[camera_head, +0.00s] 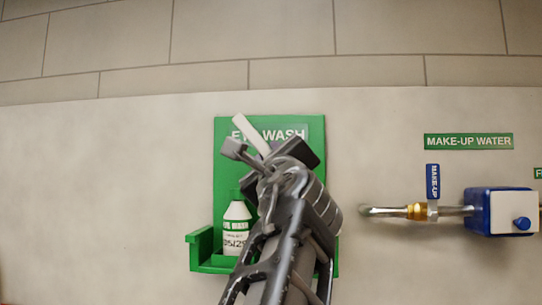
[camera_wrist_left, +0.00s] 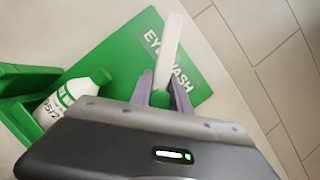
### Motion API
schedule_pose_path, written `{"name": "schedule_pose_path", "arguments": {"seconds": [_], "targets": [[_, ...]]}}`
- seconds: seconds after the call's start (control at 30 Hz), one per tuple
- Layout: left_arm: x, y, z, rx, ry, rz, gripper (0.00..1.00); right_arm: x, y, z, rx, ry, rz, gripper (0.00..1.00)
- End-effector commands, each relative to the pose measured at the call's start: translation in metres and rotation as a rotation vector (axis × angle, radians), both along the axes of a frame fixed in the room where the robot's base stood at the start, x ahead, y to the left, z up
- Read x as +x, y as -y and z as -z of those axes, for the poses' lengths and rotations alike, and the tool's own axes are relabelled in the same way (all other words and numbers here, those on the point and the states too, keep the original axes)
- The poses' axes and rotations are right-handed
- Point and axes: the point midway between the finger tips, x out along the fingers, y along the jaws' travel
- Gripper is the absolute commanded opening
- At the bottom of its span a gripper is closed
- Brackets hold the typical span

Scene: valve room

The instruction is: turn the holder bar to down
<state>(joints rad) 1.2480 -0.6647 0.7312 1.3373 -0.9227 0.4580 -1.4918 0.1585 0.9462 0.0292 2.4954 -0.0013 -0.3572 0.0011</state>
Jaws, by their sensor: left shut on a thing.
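The holder bar (camera_head: 248,133) is a pale, flat bar on the green eye wash board (camera_head: 225,160). In the head view its visible end points up and tilts left. My left gripper (camera_head: 263,162) is shut on the bar's lower part, hiding it and its pivot. In the left wrist view the bar (camera_wrist_left: 168,50) stands up between the fingers (camera_wrist_left: 162,92), with a green round part at its foot. A white eye wash bottle (camera_head: 236,226) with a green cap stands upright, left of my arm. My right gripper is in neither view.
The bottle stands in a green holder (camera_head: 201,245) that juts from the wall. To the right are a pipe with a brass fitting (camera_head: 418,211), a blue-and-white box (camera_head: 500,211) and a MAKE-UP WATER sign (camera_head: 468,141). The wall left of the board is bare.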

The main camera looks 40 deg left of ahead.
Motion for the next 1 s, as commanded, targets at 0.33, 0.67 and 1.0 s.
{"name": "schedule_pose_path", "arguments": {"seconds": [0.33,0.67,1.0], "targets": [[0.0,0.0,0.0,0.001,-0.001,0.0,0.43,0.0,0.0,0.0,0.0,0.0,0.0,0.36],[-0.004,0.007,0.003,0.003,-0.001,0.002,0.43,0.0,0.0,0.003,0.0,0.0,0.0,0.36],[-0.034,0.046,0.019,0.003,0.0,0.003,0.43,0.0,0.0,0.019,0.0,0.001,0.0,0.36]]}}
